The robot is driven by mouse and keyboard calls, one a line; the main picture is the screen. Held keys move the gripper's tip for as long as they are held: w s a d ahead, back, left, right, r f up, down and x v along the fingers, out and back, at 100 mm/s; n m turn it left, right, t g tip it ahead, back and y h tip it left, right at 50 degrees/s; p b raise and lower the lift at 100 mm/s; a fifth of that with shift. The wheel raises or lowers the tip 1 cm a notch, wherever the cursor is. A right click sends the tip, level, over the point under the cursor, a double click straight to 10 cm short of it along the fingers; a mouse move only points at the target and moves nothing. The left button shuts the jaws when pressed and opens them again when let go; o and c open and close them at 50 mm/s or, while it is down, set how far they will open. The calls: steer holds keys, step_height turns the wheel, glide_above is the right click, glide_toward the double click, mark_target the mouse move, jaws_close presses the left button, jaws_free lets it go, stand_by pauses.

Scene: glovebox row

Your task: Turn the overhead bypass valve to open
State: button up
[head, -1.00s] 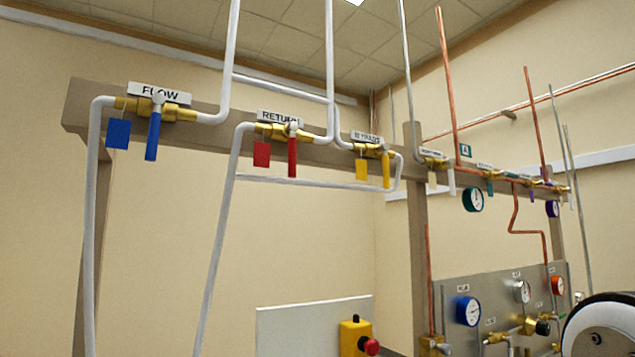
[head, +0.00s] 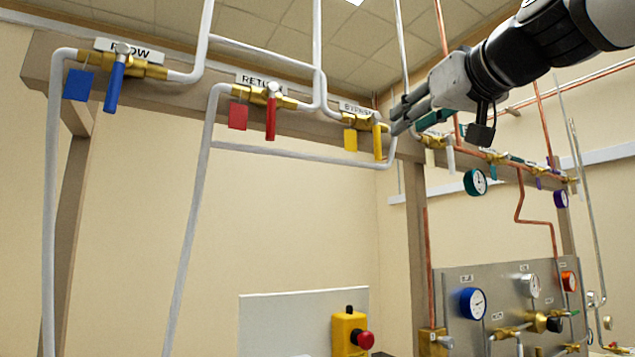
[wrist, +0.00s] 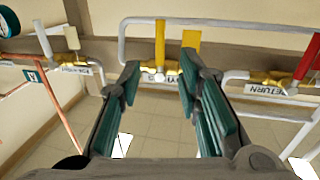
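The bypass valve is a brass body on the overhead pipe under a partly hidden label. Its yellow lever (head: 378,142) hangs down, across the pipe, with a yellow tag (head: 350,140) to its left. In the wrist view, which is upside down, the lever (wrist: 160,42) points up and the tag (wrist: 191,38) is right of it. My gripper (head: 398,115) is raised just right of the valve. In the wrist view my gripper (wrist: 161,63) has its two fingers apart, with the valve beyond and between the tips. I see no contact, and nothing is held.
The red-levered return valve (head: 271,115) and blue-levered flow valve (head: 115,83) sit left on the same beam (head: 330,155). A white-levered valve (head: 450,158) is right of my gripper. White pipes rise close by. A gauge panel (head: 500,290) and emergency-stop box (head: 345,332) stand below.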

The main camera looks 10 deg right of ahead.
mark_target(380, 144)
steer(key=w+p, duration=0.1)
steer(key=w, duration=0.3)
steer(key=w+a+p, duration=0.1)
steer(key=w, duration=0.3)
steer(key=w+a, duration=0.1)
steer(key=w, duration=0.3)
steer(key=shift+a+f+p, duration=0.1)
steer(key=shift+a+p, duration=0.1)
steer(key=shift+p, duration=0.2)
jaws_close()
